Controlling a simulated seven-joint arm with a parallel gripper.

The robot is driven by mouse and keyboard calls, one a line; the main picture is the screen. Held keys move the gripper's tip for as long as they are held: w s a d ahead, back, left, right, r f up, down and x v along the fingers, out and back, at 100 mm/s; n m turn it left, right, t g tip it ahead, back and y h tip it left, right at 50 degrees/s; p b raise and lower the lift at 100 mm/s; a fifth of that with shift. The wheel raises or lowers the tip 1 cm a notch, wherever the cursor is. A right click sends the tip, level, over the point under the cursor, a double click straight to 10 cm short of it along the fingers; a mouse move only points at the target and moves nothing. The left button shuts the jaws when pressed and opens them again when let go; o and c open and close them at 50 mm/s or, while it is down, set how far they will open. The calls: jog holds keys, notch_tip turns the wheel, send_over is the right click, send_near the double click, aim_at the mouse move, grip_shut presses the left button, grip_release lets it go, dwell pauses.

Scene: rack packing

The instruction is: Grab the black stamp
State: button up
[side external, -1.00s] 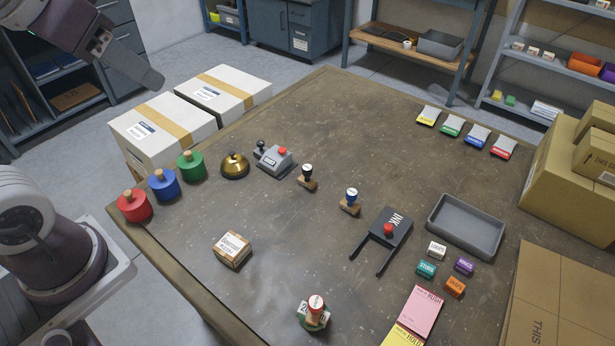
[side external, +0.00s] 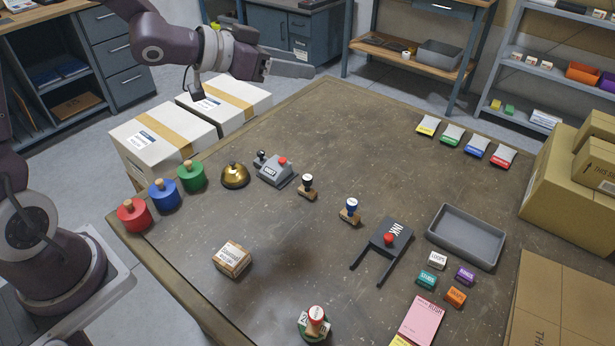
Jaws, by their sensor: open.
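The black stamp (side external: 307,187) stands upright near the middle of the table, with a black handle on a wooden base. A similar stamp with a blue top (side external: 350,210) stands to its right. A stamp with a red top (side external: 316,320) stands on a green round base near the front edge. My gripper (side external: 298,67) is open and empty, raised well above the table's far left edge, up and to the left in the picture from the black stamp.
A grey device with a red button (side external: 275,170) and a brass bell (side external: 235,176) stand left of the stamp. Red, blue and green pots (side external: 164,194) line the left edge. The table's far middle is clear.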

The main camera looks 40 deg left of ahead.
send_near(316, 190)
jog(key=w+r, duration=0.1)
jog(key=r, duration=0.1)
jog(key=w+d+r, duration=0.1)
jog(key=r, duration=0.1)
jog(key=shift+w+d, duration=0.15)
jog(key=shift+w, duration=0.15)
jog(key=x, duration=0.3)
jog(key=f+x, duration=0.1)
jog(key=x, duration=0.3)
jog(key=shift+s+f, duration=0.2)
jog(key=shift+w, duration=0.15)
grip_shut()
